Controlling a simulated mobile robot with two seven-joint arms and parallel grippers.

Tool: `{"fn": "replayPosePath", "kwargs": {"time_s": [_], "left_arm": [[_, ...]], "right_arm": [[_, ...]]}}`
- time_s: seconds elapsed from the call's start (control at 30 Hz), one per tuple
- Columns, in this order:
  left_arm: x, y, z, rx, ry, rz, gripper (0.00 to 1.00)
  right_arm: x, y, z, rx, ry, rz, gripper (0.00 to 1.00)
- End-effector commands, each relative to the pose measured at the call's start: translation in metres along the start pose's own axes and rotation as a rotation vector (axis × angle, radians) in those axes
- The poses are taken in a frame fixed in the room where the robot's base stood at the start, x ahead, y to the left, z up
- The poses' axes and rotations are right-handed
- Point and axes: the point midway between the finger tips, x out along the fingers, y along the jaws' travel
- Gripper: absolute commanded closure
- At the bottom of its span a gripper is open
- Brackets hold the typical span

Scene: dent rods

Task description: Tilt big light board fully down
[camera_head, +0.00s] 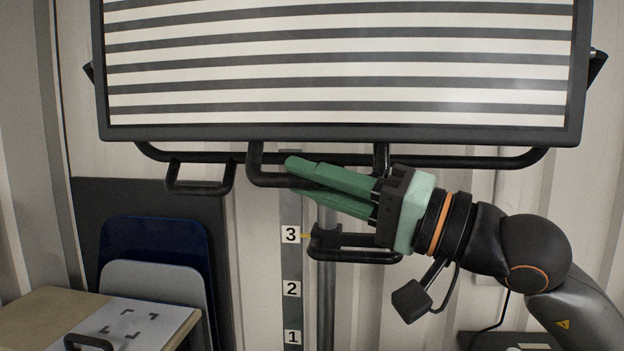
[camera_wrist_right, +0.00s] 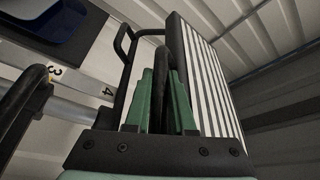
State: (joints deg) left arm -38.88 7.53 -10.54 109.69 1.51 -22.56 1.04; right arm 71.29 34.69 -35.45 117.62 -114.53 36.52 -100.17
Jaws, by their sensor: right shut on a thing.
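The big light board (camera_head: 340,65) is a wide, black-framed panel with black and white stripes at the top of the head view. Its striped face also shows at a steep angle in the right wrist view (camera_wrist_right: 208,80). A black handle (camera_head: 265,178) hangs below its bottom edge. My right gripper (camera_head: 298,178) comes in from the right, with green fingers shut on this handle. In the wrist view the handle bar (camera_wrist_right: 162,75) runs between the fingers. My left gripper is not in view.
A black tube frame with a smaller loop (camera_head: 200,190) runs below the board. A pole with a lower handle (camera_head: 355,255) stands beside a numbered scale (camera_head: 291,290). A wooden table (camera_head: 45,310) is at lower left, with blue and grey panels (camera_head: 155,235) behind it.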

Motion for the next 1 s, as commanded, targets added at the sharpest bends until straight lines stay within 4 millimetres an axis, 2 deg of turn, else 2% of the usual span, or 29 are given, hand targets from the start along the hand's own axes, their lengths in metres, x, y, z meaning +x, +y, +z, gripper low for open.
{"fn": "replayPosePath", "kwargs": {"time_s": [0.1,1.0], "left_arm": [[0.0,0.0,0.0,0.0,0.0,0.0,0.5],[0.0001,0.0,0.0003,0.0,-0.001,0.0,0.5]], "right_arm": [[-0.0001,0.0004,0.0,0.0,0.0,0.001,1.0],[-0.0001,0.0008,0.0001,0.001,0.0,0.002,1.0]]}}
